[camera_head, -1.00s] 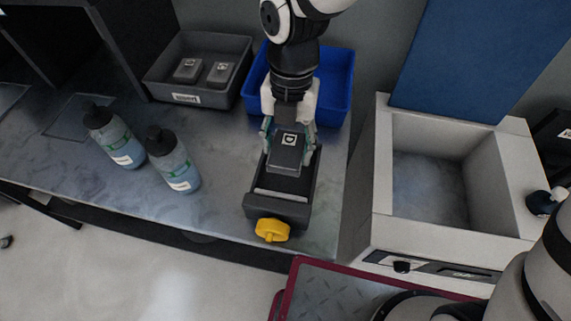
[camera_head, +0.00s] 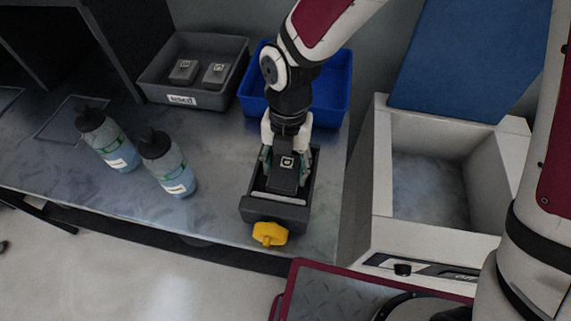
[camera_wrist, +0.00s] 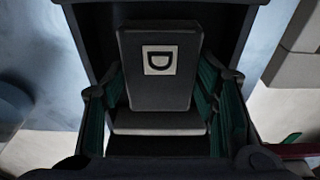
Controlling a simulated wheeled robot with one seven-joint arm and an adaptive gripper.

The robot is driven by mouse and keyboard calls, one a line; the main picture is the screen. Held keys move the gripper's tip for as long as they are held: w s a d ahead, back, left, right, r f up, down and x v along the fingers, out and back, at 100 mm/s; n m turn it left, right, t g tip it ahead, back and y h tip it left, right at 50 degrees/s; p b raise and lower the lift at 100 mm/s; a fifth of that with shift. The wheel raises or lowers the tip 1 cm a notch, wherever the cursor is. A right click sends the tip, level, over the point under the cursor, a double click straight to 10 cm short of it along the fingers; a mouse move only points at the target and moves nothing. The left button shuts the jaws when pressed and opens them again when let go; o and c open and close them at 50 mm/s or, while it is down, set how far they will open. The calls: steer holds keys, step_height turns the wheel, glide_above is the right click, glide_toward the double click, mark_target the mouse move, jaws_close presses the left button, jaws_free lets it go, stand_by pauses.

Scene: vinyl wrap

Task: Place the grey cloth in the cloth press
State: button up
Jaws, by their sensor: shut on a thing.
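The grey cloth (camera_head: 285,174) is a dark grey block with a white label marked with a letter; it also shows in the wrist view (camera_wrist: 160,85). My gripper (camera_head: 285,160) is shut on it from both sides, and its green-padded fingers show in the wrist view (camera_wrist: 160,110). The cloth press (camera_head: 274,212) is a dark open box with a yellow knob (camera_head: 269,234) at its front. The cloth is at the press's opening, between its side walls. Whether it touches the press floor is hidden.
A grey bin (camera_head: 146,90) with two similar dark blocks stands at the back left, beside a blue bin (camera_head: 341,95). A light-walled basin (camera_head: 383,170) stands to the right.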

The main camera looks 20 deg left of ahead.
mark_target(287, 163)
steer(key=o, duration=0.7)
steer(key=shift+r, duration=0.1)
steer(key=r, duration=0.4)
steer(key=w+r+p, duration=0.1)
steer(key=r, duration=0.7)
steer(key=shift+w+p, duration=0.35)
steer(key=shift+w, duration=0.05)
